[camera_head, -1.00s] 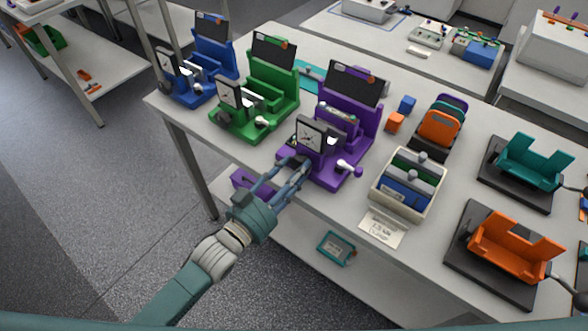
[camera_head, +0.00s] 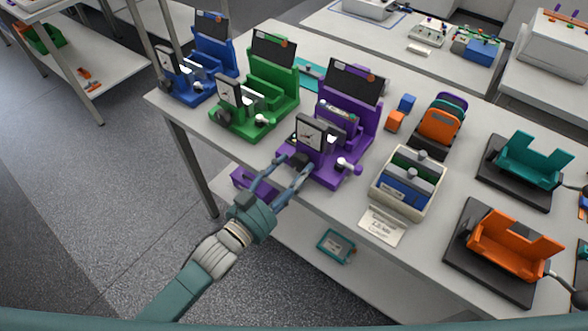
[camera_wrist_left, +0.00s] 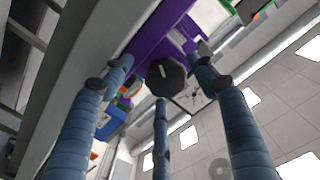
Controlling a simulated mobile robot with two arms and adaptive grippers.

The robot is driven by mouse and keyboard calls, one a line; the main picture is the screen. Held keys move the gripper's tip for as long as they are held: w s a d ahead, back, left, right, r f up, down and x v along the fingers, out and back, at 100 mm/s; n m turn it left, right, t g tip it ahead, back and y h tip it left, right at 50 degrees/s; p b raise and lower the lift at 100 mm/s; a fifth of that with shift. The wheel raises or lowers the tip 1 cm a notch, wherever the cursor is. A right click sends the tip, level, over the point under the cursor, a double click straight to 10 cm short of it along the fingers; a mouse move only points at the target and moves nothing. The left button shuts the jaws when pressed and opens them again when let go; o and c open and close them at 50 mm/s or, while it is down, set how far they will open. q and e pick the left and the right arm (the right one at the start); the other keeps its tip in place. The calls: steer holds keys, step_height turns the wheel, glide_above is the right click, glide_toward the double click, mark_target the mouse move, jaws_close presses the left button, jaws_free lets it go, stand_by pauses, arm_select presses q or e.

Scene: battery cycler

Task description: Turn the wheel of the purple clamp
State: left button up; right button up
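The purple clamp (camera_head: 326,172) stands at the table's front edge, with a dial gauge and a tilted dark screen. Its dark wheel (camera_head: 299,159) is on the front, facing my left arm. In the left wrist view the wheel (camera_wrist_left: 166,77) looks octagonal, with a light mark on its face. My left gripper (camera_head: 294,165) is open in front of the wheel. In the left wrist view its fingers (camera_wrist_left: 159,88) are spread around the wheel's outline, with gaps between them and the wheel. I cannot tell how far the tips are from it in depth. My right gripper is out of view.
A green clamp (camera_head: 245,121) and a blue clamp (camera_head: 190,97) stand to the left. A battery box (camera_head: 408,183) and an orange holder (camera_head: 508,246) on a black base stand to the right. The floor in front is clear.

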arm_select(q)
steer(key=shift+r, duration=0.25)
steer(key=v, duration=1.2)
steer(key=shift+f, duration=0.1)
stand_by(0.7)
